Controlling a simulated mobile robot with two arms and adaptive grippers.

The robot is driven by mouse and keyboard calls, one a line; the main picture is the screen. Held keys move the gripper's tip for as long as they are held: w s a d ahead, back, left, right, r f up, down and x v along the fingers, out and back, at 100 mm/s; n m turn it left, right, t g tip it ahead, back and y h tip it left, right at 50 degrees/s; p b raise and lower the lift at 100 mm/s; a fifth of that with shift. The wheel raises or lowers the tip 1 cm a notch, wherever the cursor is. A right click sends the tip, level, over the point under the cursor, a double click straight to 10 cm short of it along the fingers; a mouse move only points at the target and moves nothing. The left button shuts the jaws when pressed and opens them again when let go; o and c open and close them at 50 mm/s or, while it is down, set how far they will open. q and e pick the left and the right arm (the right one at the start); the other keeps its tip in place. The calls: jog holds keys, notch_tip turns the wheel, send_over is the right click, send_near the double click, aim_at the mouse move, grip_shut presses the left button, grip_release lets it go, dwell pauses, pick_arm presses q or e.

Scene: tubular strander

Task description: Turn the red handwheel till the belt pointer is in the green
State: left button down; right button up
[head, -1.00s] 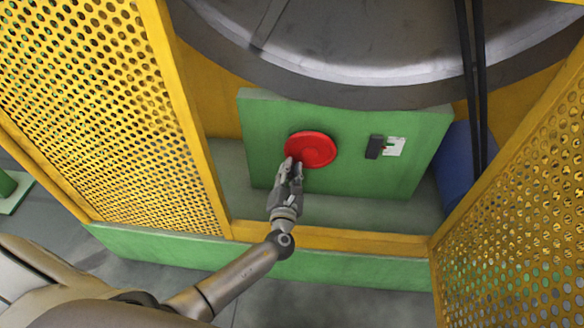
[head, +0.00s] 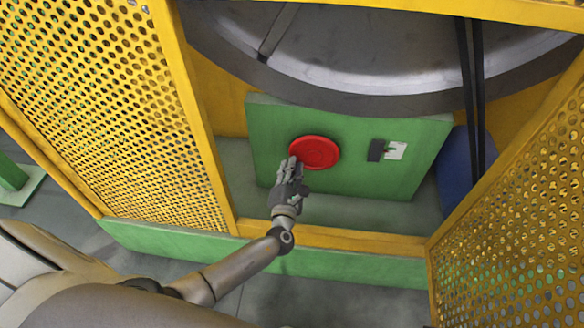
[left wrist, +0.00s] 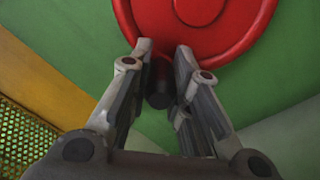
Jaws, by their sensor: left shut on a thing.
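The red handwheel (head: 315,152) is on the green panel (head: 275,125) and also fills the top of the left wrist view (left wrist: 200,30). My left gripper (head: 290,168) is at the wheel's lower left edge. In the left wrist view its two fingers (left wrist: 160,75) are on either side of a dark cylindrical handle (left wrist: 158,90) at the wheel's rim, and it is shut on that handle. A small white scale plate (head: 397,151) with a bit of green sits right of the wheel, beside a dark block (head: 376,150). The pointer is too small to read. My right gripper is out of view.
Yellow perforated guards stand left (head: 110,110) and right (head: 515,220) of the opening. A large grey drum (head: 380,65) hangs above the panel. Dark belts (head: 475,100) run down at the right, by a blue cylinder (head: 453,168). A yellow sill (head: 340,238) crosses the front.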

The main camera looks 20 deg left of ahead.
pick_arm(q)
jog(key=shift+s+a+f, duration=0.1)
dwell(0.3)
jog(key=c, duration=1.3)
grip_release()
jog(key=v, duration=1.2)
